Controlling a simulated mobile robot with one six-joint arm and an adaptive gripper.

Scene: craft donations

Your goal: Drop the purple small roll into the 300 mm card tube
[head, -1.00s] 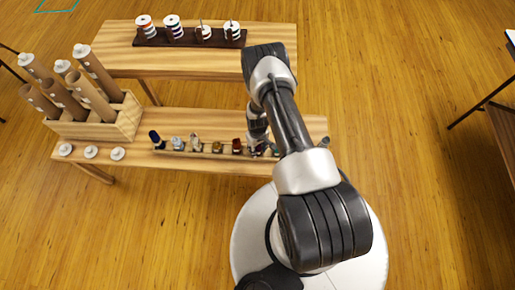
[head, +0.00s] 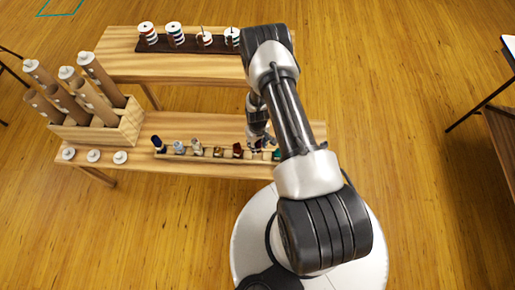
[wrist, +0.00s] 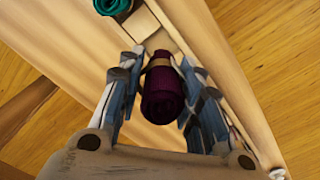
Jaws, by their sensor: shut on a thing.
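The dark purple small roll (wrist: 163,92) with a tan band is between the fingers of my gripper (wrist: 162,64) in the wrist view. My gripper is shut on it, over the narrow wooden rack. In the head view my gripper (head: 258,141) is at the right part of the rack, and the purple roll is hard to make out there. Several brown card tubes (head: 101,80) lean in a wooden crate (head: 118,128) at the left of the near table. Some have white caps on top. I cannot tell which tube is the 300 mm one.
Several other rolls stand in the rack (head: 205,156), with a red one (head: 238,150) left of my gripper and a teal one (wrist: 112,5) beyond it. Three white caps (head: 93,156) lie before the crate. Spools (head: 176,36) stand on the far table.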

